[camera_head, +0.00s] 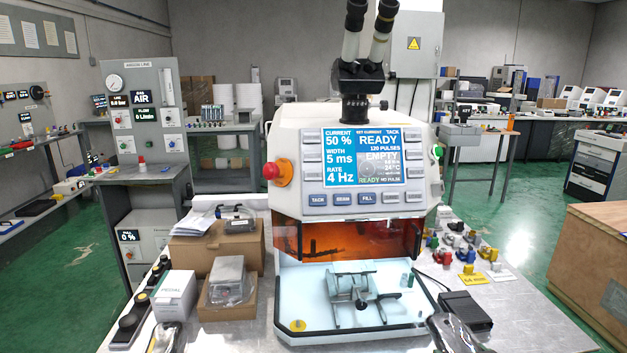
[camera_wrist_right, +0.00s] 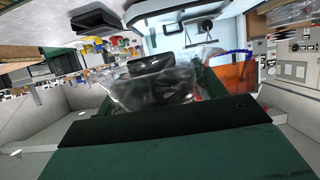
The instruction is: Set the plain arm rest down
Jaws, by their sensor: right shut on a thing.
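A dark arm rest in what looks like clear, shiny wrap (camera_wrist_right: 160,82) is in the middle of the right wrist view. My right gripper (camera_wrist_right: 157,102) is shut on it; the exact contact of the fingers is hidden. In the head view a dark, wrapped shape, apparently the same arm rest (camera_head: 456,334), shows at the bottom edge, just right of the machine's open chamber and in front of the black box. Whether it touches the bench I cannot tell. My left gripper is not in view.
The welding machine (camera_head: 350,228) stands mid-bench with a metal fixture (camera_head: 352,297) in its chamber. A black box (camera_head: 466,311) and coloured clamps (camera_head: 470,248) lie to its right. Cartons (camera_head: 225,247) stand to its left. Bare bench (camera_head: 535,315) shows at the right front.

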